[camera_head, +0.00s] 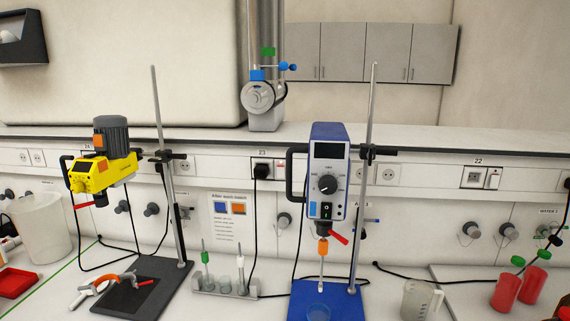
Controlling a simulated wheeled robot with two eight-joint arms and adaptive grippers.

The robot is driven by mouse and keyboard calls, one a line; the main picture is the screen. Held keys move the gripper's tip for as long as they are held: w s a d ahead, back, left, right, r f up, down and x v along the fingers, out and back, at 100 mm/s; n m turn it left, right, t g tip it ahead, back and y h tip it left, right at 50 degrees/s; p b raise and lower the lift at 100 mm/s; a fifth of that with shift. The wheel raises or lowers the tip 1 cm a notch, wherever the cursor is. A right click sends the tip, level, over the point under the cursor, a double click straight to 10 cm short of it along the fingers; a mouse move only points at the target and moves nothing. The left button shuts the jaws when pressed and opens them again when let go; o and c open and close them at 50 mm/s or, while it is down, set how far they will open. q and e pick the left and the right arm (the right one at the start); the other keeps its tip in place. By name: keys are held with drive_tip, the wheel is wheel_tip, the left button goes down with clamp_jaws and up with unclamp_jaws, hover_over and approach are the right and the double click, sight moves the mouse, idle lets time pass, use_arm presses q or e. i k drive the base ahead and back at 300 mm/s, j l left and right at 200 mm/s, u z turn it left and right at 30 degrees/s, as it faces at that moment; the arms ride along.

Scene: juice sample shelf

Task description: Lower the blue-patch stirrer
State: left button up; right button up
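A stirrer with a blue top and white front (329,182) is clamped high on a metal stand rod (370,130). A red lever (338,237) sticks out beside the chuck. Neither of my grippers shows in the head view.
A yellow stirrer (105,172) with an orange patch hangs on another stand at left. A rack with small vessels (225,287) stands between the stands. A clear jug (421,300) and two red containers (506,291) are at right. Cables cross the bench.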

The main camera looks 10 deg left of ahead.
sight(329, 148)
drive_tip(key=k+j+z, duration=0.1)
drive_tip(key=j, duration=0.3)
drive_tip(key=k+j+z, duration=0.1)
drive_tip(key=j, duration=0.25)
drive_tip(key=k+j+z, duration=0.1)
drive_tip(key=j, duration=0.3)
